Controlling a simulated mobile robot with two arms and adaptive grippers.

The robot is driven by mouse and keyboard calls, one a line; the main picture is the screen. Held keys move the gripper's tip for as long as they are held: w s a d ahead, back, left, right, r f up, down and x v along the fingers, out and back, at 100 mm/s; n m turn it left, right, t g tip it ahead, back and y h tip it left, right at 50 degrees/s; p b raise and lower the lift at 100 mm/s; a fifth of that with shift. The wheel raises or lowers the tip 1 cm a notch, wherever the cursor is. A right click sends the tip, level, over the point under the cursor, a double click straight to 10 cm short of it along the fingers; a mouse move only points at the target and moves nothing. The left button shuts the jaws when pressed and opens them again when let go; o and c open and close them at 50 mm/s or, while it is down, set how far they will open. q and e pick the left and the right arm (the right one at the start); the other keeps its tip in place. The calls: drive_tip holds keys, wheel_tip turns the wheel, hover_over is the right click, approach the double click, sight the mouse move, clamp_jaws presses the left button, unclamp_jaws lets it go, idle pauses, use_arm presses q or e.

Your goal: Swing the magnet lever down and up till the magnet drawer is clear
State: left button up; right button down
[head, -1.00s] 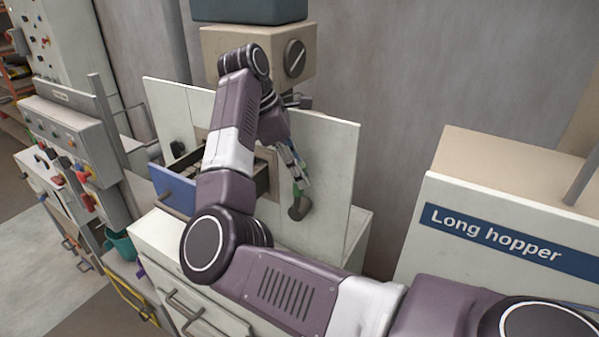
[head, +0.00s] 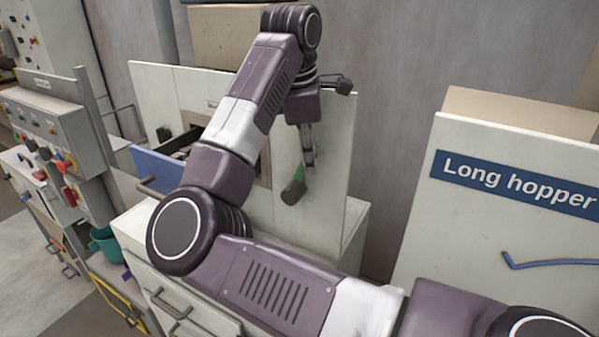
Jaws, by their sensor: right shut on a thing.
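The magnet lever (head: 293,192) hangs on the right part of the pale upright panel, with a green part and a dark grey rounded end pointing down and slightly left. My right gripper (head: 308,162) reaches down from above and is shut on the lever near its green part; the exact contact is small and partly hidden. The magnet drawer (head: 157,168) has a blue front with a handle and stands out from the panel to the left. My right arm covers much of the drawer and its opening. My left gripper is out of view.
A beige box (head: 225,35) sits above the panel, partly behind my arm. A cabinet marked "Long hopper" (head: 515,185) stands at right, with a blue hooked rod on its front. A control box with knobs (head: 45,125) and a teal container (head: 106,243) are at left.

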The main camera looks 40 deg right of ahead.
use_arm(q)
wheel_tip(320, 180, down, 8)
drive_tip(key=b, duration=0.6)
use_arm(e)
drive_tip(key=s+f+t, duration=0.1)
drive_tip(key=s+d+f+t+y, duration=0.1)
drive_tip(key=s+t, duration=0.1)
drive_tip(key=shift+s+d, duration=0.1)
drive_tip(key=shift+d, duration=0.1)
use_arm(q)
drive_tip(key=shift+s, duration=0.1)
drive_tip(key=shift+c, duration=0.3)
